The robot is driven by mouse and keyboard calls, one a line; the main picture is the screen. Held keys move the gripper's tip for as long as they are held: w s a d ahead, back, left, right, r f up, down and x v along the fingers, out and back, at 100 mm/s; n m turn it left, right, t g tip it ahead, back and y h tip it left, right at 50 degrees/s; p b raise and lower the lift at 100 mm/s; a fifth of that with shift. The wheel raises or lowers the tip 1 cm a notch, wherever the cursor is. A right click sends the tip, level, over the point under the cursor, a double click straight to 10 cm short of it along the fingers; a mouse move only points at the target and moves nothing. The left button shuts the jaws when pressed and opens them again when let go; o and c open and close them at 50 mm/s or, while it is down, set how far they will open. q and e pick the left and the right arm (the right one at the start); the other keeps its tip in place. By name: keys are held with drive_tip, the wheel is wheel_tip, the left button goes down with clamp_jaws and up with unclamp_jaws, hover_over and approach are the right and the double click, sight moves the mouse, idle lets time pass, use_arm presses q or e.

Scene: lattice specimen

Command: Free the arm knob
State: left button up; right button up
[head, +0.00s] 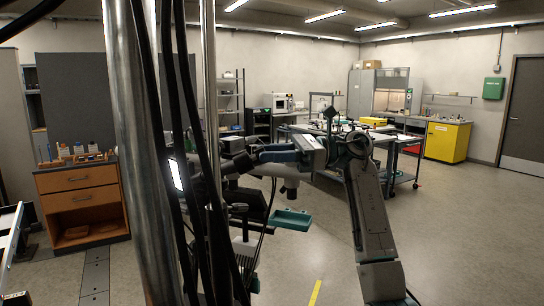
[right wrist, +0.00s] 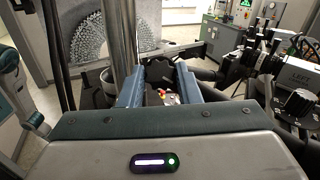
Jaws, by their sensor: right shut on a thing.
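My right gripper (head: 258,153) reaches in from the right in the head view, at a dark jointed stand arm (head: 238,162) beside the metal posts. In the right wrist view its two blue fingers (right wrist: 160,74) are closed on a dark part between their tips, which appears to be the arm knob (right wrist: 159,71). The fingers and the gripper body hide most of this part, so its shape and how it is seated cannot be told. My left gripper is not in view.
A thick metal post (head: 146,150) and black cables stand close in front. A teal tray (head: 290,219) is below the gripper. A box marked LEFT (right wrist: 296,73) and a black ridged knob (right wrist: 298,103) are on the right in the wrist view. Open floor lies to the right.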

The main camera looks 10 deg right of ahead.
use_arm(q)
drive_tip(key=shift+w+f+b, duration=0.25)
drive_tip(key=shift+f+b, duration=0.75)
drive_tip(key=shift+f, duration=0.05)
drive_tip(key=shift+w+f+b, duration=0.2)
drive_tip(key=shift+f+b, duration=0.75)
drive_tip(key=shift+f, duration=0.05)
use_arm(e)
drive_tip(key=shift+w+n+g+h, duration=0.1)
drive_tip(key=shift+n+g+h, duration=0.15)
drive_tip(key=shift+n+g, duration=0.75)
drive_tip(key=shift+n+g+h, duration=0.2)
drive_tip(key=shift+n+h, duration=0.1)
drive_tip(key=shift+n, duration=1.35)
drive_tip(key=shift+w+n+g+h, duration=0.1)
drive_tip(key=shift+n+g+h, duration=0.15)
drive_tip(key=shift+n+g, duration=0.75)
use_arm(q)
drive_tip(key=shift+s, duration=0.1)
use_arm(e)
drive_tip(key=shift+r+n+t, duration=0.1)
drive_tip(key=shift+n+t, duration=0.2)
drive_tip(key=shift+n, duration=0.25)
drive_tip(key=o, duration=1)
